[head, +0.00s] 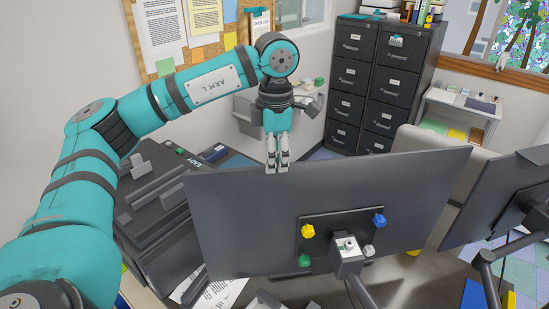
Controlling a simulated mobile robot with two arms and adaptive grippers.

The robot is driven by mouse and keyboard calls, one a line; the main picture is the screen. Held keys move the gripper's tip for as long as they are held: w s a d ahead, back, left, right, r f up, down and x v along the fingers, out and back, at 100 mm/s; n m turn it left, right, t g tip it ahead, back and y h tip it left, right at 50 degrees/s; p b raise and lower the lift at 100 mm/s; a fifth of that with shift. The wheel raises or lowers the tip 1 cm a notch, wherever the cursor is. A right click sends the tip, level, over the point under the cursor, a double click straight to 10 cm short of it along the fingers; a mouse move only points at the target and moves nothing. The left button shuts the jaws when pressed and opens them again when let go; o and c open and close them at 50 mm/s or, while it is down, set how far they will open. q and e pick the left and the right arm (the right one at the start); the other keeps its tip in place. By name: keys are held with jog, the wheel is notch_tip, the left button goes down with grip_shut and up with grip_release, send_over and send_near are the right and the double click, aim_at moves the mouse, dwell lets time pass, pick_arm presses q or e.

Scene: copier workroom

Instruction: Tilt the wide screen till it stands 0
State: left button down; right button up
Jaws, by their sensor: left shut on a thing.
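The wide screen (410,190) is a dark monitor seen from behind in the head view. Its back plate carries coloured knobs, yellow (308,231), blue (379,220) and green (304,261), and a grey stand arm (347,258) joins it low in the middle. My left gripper (277,168) comes down from above and is shut on the screen's top edge, left of its middle. The front of the screen is hidden. My right gripper is not in view.
A second monitor (505,200) on its own arm stands close at the right. A dark machine (155,205) is at the left. Black filing cabinets (375,85) stand behind, with a small side table (465,108) to their right. A cork board (190,40) hangs on the wall.

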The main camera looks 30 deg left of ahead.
pick_arm(q)
jog(key=c, duration=1.3)
grip_release()
jog(key=shift+d, duration=0.1)
notch_tip(320, 180, up, 12)
